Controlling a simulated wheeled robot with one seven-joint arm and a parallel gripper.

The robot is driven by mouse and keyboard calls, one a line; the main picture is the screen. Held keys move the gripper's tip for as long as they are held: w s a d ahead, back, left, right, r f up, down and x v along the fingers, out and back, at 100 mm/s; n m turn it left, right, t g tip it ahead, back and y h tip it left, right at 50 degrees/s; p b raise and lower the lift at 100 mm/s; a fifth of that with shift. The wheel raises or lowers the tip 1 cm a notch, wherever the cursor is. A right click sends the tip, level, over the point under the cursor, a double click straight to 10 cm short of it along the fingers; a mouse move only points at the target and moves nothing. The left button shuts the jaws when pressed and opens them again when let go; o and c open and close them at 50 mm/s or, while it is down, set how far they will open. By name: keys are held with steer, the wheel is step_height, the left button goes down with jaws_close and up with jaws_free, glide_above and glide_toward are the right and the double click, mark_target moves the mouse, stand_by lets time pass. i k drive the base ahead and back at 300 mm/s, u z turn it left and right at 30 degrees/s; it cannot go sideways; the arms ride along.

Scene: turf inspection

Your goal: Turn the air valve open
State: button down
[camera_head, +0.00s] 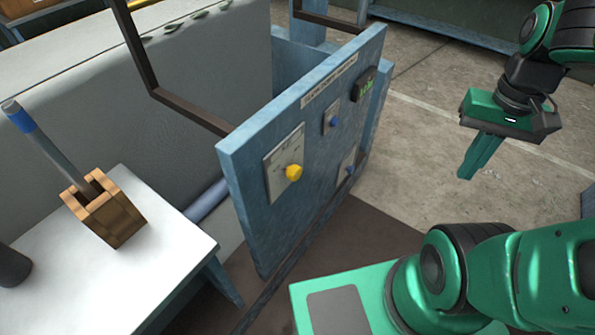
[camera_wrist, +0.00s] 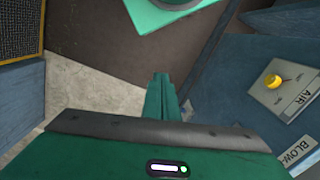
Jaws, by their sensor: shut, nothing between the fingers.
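The air valve is a yellow knob (camera_head: 293,172) on a pale plate (camera_head: 283,150), fixed to the left part of a blue upright panel (camera_head: 240,190). In the wrist view the yellow knob (camera_wrist: 272,82) is at the right, on a plate lettered "AIR" (camera_wrist: 292,100). My gripper (camera_head: 466,176) is shut and empty, pointing down to the right of the panel and well apart from the knob. Its shut fingers also show in the wrist view (camera_wrist: 160,80). The knob is unobstructed in both views.
The panel also carries two blue knobs (camera_head: 333,120) (camera_head: 350,169) and a small dark display (camera_head: 364,84). A white table (camera_head: 150,255) at left holds a wooden block (camera_head: 112,218) with a tool standing in it. Dark bars rise by the panel. Floor right of it is clear.

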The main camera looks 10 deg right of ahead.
mark_target(294, 172)
steer(key=z, duration=0.95)
steer(key=k, duration=1.8)
steer(key=u, duration=1.15)
steer(key=i, duration=1)
steer(key=z, duration=0.05)
